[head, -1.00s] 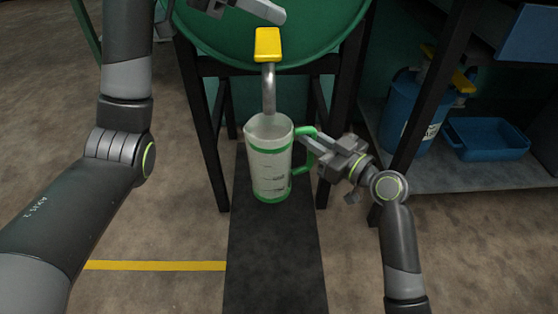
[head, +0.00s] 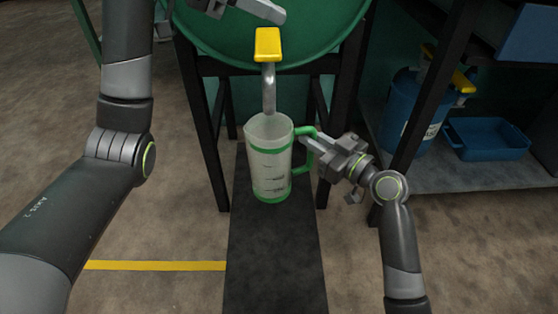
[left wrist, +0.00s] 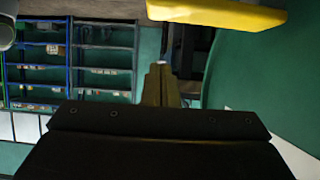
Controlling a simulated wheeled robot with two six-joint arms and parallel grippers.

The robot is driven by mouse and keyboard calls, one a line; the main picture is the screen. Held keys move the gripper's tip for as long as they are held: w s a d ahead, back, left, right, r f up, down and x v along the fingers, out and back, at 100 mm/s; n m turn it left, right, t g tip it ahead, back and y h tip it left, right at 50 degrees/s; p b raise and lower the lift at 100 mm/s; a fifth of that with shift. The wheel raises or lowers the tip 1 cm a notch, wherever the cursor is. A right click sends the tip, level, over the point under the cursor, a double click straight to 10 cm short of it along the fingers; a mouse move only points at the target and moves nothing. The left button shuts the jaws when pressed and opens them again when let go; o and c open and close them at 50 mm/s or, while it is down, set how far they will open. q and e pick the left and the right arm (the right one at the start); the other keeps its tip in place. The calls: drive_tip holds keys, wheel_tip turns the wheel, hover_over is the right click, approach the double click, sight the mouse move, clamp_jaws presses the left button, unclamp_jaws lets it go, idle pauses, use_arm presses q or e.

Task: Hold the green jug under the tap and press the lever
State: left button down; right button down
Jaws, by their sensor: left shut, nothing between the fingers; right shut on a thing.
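The clear jug with green bands and a green handle (head: 270,165) is upright in the head view, its opening just below the end of the metal tap spout (head: 268,90). My right gripper (head: 313,148) is shut on its handle from the right. The yellow lever (head: 267,44) sits on top of the tap, in front of the green drum. My left gripper (head: 272,13) is shut and empty, above and behind the lever in the picture. In the left wrist view its closed fingers (left wrist: 161,86) are below the yellow lever (left wrist: 215,13), apart from it.
The green drum (head: 300,30) rests on a black stand (head: 205,140). A dark mat (head: 275,260) runs below the jug. A shelf at right holds a blue container (head: 402,115) and a blue tray (head: 485,138). A yellow line (head: 155,265) marks the floor.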

sight(273, 51)
use_arm(q)
drive_tip(key=shift+f, duration=2.95)
idle(0.8)
idle(0.7)
drive_tip(key=shift+r, duration=2.95)
